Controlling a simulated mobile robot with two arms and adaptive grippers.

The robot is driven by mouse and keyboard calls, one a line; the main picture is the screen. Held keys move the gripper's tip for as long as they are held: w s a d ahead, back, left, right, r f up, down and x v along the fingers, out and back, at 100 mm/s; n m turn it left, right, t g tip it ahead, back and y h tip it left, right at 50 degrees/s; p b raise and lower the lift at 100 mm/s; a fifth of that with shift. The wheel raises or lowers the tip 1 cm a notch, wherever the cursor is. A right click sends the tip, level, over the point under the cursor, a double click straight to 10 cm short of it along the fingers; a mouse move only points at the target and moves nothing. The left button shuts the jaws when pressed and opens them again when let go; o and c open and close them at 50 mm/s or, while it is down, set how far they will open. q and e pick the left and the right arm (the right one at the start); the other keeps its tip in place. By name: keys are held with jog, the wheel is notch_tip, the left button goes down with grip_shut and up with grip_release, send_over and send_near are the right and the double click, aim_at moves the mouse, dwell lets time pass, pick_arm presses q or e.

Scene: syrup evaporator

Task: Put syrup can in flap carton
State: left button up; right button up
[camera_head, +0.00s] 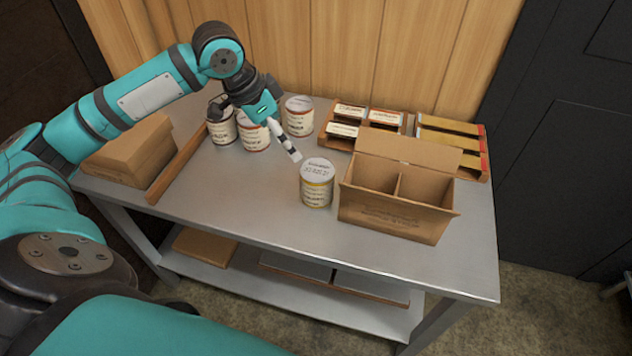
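One syrup can (317,190), with a pale lid and a cream and yellow label, stands upright on the metal table. It is just left of the flap carton (395,217), a brown cardboard box with raised flaps and a divider making two compartments. The visible compartments look empty. Several more cans stand at the back, among them one can (299,117) near the wall. My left gripper (258,130) is above the table, near the back cans and up-left of the front can. A black-and-white banded part extends from it toward the front can, apart from it. Its finger opening is unclear. My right gripper is out of view.
A wooden tray (323,142) of labelled boxes and yellow-topped packs stands behind the carton. A closed brown box (128,152) and a wooden strip (177,163) lie on the left. The table's front middle is clear. A lower shelf (290,299) holds flat items.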

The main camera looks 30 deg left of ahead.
aim_at(316, 168)
pick_arm(q)
jog(key=p+x, duration=0.1)
jog(key=x, duration=1)
jog(key=shift+w+d+f, duration=0.2)
jog(key=shift+w+f, duration=0.05)
jog(key=f, duration=0.1)
jog(key=w+d+f, duration=0.1)
jog(key=w+d+f+p, duration=0.1)
jog(key=shift+f, duration=0.15)
jog(key=shift+w+f, duration=0.25)
jog(key=shift+f, duration=0.3)
jog(key=c, duration=1.5)
jog(key=shift+r, duration=0.15)
jog(key=shift+c, duration=0.6)
jog(key=shift+w+r, duration=0.1)
